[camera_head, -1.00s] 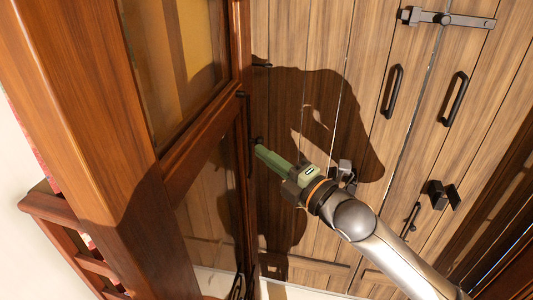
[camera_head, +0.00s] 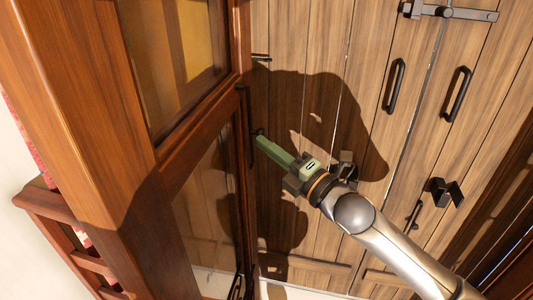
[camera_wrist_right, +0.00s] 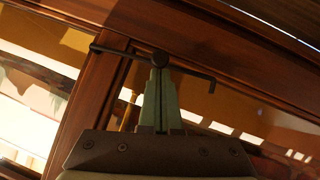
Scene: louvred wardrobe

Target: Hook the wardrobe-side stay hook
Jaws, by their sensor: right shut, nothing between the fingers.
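A thin dark metal rod (camera_wrist_right: 187,71) with a bent end, which looks like the stay hook, runs along the red-brown framed glass door in the right wrist view. In the head view a dark upright bar (camera_head: 247,112) shows at the door's edge. My right gripper (camera_head: 261,140) has green fingers, shut and empty. My left gripper is not in view.
The plank-fronted wardrobe (camera_head: 300,40) stands behind, with dark pull handles (camera_head: 394,86) and a latch bar (camera_head: 455,13) at its top right. The red-brown glass door (camera_head: 200,125) and a thick post (camera_head: 75,100) fill the left, close to my gripper.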

